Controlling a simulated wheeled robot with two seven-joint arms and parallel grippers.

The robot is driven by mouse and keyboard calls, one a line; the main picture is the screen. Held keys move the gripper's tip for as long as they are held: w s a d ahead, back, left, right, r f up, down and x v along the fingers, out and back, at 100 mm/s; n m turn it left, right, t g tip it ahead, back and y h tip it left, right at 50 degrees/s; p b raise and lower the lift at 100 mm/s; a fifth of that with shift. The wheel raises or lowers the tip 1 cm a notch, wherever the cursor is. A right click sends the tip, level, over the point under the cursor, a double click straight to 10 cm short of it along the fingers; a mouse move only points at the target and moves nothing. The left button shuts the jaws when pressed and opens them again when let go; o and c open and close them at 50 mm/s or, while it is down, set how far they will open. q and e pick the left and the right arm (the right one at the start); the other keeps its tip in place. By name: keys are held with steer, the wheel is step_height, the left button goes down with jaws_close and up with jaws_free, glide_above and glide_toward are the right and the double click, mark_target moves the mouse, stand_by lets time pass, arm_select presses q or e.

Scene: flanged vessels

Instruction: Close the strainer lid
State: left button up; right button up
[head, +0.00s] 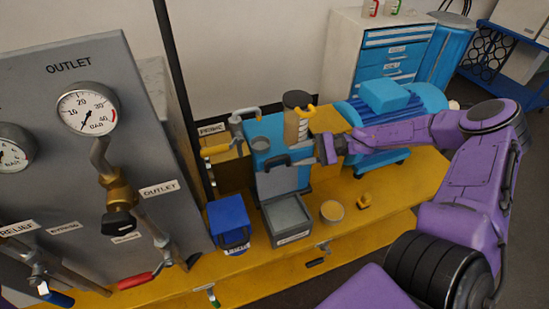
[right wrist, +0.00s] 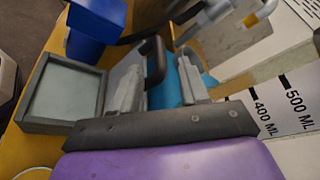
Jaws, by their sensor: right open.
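The strainer appears to be the blue body (head: 262,143) with a round grey port, standing on the yellow bench. A black handle (head: 275,161) sits on its front, above a grey front face; I cannot clearly tell the lid's edge or hinge. My right gripper (head: 304,158) reaches in from the right, just beside that handle. In the right wrist view my right gripper (right wrist: 158,88) has its two grey fingers apart. The black handle (right wrist: 154,58) shows between or just beyond them; contact cannot be told. My left gripper is not in view.
A clear measuring cylinder (head: 293,128) stands close behind the gripper. A blue motor (head: 382,110) is behind my right arm. The gauge panel (head: 60,110) borders the left.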

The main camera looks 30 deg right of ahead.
mark_target(284, 157)
steer(key=x, duration=0.6)
steer(key=shift+w+a+f+b, duration=0.1)
steer(key=shift+w+f+b, duration=0.15)
steer(key=shift+b, duration=0.05)
steer(key=shift+a, duration=0.25)
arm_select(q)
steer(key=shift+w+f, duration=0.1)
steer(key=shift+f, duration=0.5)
arm_select(e)
steer(key=shift+r, duration=0.1)
steer(key=shift+c, duration=0.2)
